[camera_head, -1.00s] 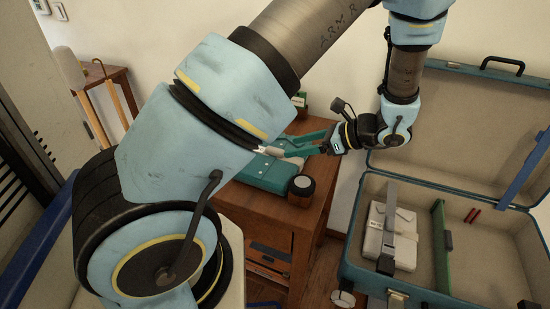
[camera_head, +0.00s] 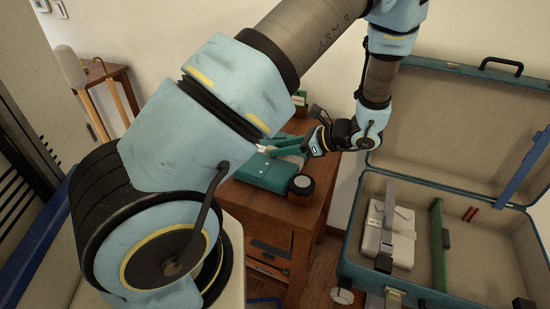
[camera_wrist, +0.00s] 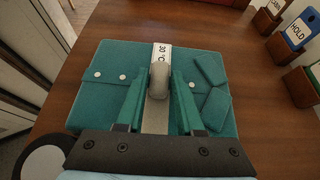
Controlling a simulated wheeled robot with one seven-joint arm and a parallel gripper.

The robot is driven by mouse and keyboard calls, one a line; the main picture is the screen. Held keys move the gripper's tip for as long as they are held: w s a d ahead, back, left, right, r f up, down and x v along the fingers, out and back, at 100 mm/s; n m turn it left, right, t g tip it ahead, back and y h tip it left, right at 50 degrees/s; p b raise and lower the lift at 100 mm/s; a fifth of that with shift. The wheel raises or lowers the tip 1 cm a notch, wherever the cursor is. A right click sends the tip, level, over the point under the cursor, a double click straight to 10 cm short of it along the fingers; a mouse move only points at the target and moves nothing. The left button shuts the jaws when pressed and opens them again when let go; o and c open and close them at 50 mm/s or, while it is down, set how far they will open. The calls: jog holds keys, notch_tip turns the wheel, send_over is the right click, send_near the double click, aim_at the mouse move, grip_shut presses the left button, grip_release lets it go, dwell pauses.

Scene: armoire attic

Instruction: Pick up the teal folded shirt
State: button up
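The teal folded shirt (camera_wrist: 100,95) lies flat on the wooden table, with pale buttons and a band marked "30 °C" across its middle. It also shows in the head view (camera_head: 262,172), partly hidden by my arm. A grey rounded tab (camera_wrist: 158,82) stands up on the band. My gripper (camera_wrist: 159,72) is open over the shirt, with its two teal fingers on either side of the tab and small gaps between. In the head view my gripper (camera_head: 276,147) is partly hidden by my arm. I cannot tell whether the fingertips touch the cloth.
A dark round jar with a pale top (camera_head: 301,185) stands close beside the shirt. Several small labelled holders, one reading "HOLD" (camera_wrist: 298,32), stand at the table's far side. An open suitcase (camera_head: 455,293) with a pale folded item (camera_head: 388,240) and a green divider is to the right.

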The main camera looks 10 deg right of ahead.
grip_shut()
dwell(0.5)
